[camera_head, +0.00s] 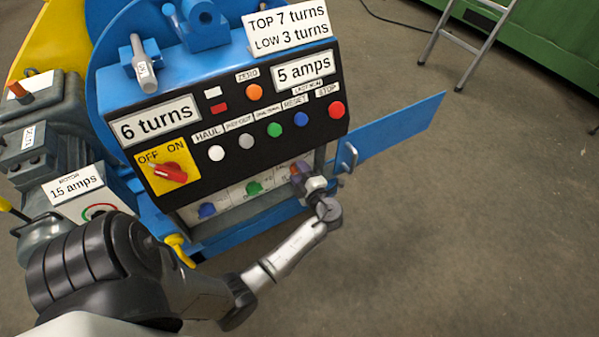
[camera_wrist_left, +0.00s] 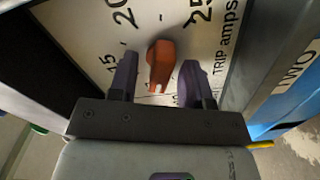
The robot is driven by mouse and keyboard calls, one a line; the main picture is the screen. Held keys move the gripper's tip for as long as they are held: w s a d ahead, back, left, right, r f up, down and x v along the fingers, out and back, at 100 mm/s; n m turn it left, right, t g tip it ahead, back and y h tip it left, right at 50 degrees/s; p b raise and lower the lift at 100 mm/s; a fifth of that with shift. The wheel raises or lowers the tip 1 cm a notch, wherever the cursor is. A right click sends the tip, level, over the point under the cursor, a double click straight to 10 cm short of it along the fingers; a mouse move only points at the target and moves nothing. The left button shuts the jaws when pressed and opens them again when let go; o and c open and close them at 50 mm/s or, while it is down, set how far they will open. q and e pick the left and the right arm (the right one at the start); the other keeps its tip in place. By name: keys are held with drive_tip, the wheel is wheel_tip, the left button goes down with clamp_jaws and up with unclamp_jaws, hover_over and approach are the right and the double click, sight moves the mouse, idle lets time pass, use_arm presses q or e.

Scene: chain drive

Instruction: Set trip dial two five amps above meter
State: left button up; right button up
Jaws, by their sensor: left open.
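The orange trip dial knob (camera_wrist_left: 158,65) shows in the left wrist view on a white plate (camera_wrist_left: 85,30) marked 15, 20, 25 and "TRIP amps". Which figure it points to is unclear. My left gripper (camera_wrist_left: 157,75) is open, with one purple finger on each side of the knob and gaps visible between. In the head view my left gripper (camera_head: 303,180) is at the right end of the low white panel, largely covering that dial. A "TWO" label (camera_wrist_left: 297,72) sits beside the plate. A sign (camera_head: 304,68) reads "5 amps". My right gripper is not in view.
Blue (camera_head: 207,210) and green (camera_head: 254,188) knobs sit left of my gripper on the low panel. An open blue door (camera_head: 395,135) stands to the right. Above is a black button panel (camera_head: 320,90) with a red switch (camera_head: 168,172). A motor sign (camera_head: 75,186) reads "15 amps".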

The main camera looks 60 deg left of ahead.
use_arm(q)
drive_tip(key=shift+d, duration=0.2)
drive_tip(key=d+p, duration=0.3)
drive_tip(key=d, duration=1)
drive_tip(key=shift+d+p, duration=0.25)
drive_tip(key=shift+p, duration=0.05)
drive_tip(key=shift+w, duration=0.15)
